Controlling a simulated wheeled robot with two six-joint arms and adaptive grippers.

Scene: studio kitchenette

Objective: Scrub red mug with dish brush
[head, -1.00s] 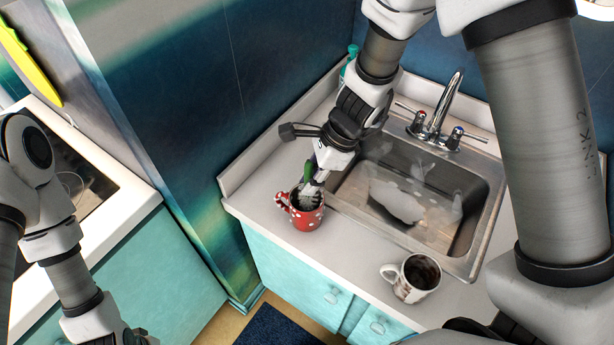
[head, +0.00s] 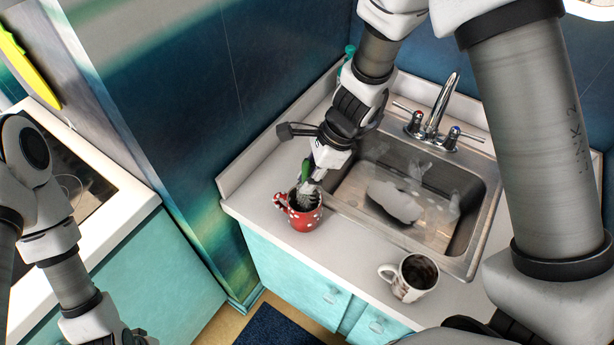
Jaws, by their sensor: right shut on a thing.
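The red mug (head: 306,221) with white spots stands upright on the counter, left of the sink, with its handle to the left. My right gripper (head: 308,180) is above the mug, shut on the dish brush (head: 305,170). A green part of the brush shows at the gripper, and its pale bristled head (head: 306,200) is down in the mug's mouth. The brush's lower end is hidden inside the mug. My left arm is at the lower left; its gripper (head: 138,338) is mostly cut off by the bottom edge.
The steel sink (head: 462,215) with a chrome faucet (head: 440,105) lies right of the mug, with clear and whitish items in it. A white patterned mug (head: 412,280), dark inside, stands on the front counter. A stove (head: 85,190) is at left.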

